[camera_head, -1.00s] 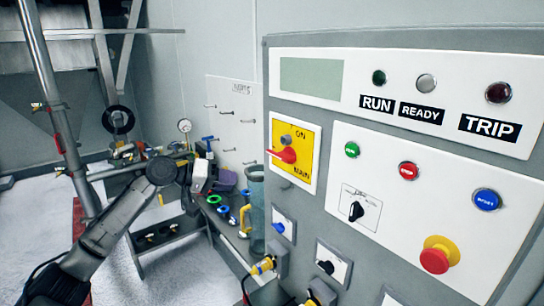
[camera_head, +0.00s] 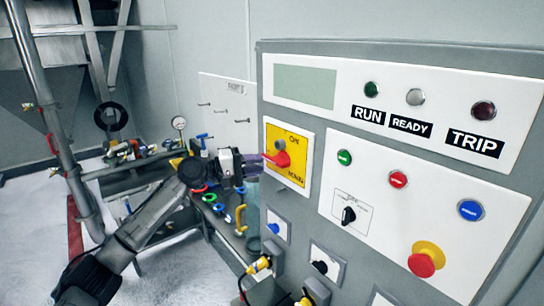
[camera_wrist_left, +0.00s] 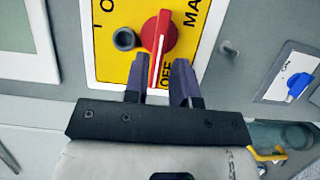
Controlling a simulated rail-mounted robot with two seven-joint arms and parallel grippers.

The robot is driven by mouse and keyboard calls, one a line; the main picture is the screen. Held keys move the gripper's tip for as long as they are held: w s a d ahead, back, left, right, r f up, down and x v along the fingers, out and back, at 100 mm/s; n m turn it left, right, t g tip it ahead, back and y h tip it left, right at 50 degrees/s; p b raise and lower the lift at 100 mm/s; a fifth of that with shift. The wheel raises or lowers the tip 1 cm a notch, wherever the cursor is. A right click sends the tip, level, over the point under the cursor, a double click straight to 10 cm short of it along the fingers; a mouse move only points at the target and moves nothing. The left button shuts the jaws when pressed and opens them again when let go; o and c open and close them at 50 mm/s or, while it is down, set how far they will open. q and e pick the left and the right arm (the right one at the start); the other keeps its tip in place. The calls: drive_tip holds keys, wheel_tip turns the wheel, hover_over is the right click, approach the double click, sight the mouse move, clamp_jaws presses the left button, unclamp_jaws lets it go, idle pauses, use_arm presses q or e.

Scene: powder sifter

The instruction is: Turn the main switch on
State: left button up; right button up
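The main switch is a red rotary handle (camera_head: 281,159) on a yellow plate (camera_head: 299,175) on the grey control panel. In the left wrist view the red handle (camera_wrist_left: 161,38) has a white line, and its narrow end points down beside the word OFF. My left gripper (camera_head: 261,160) is at the handle. In the left wrist view its two purple fingers (camera_wrist_left: 158,72) are apart, one on each side of the handle's lower end. A gap shows between fingers and handle. My right gripper is in no view.
Right of the switch, the panel carries green (camera_head: 344,157), red (camera_head: 398,180) and blue (camera_head: 471,210) buttons and a red emergency stop (camera_head: 424,260). Sockets and small switches (camera_head: 325,262) sit below. A bench with coloured rings and a yellow handle (camera_head: 240,219) stands left of the panel.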

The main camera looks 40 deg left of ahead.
sight(273, 162)
use_arm(q)
drive_tip(key=shift+p+x, duration=0.7)
drive_tip(key=shift+x, duration=1.75)
drive_tip(key=shift+c, duration=0.2)
clamp_jaws()
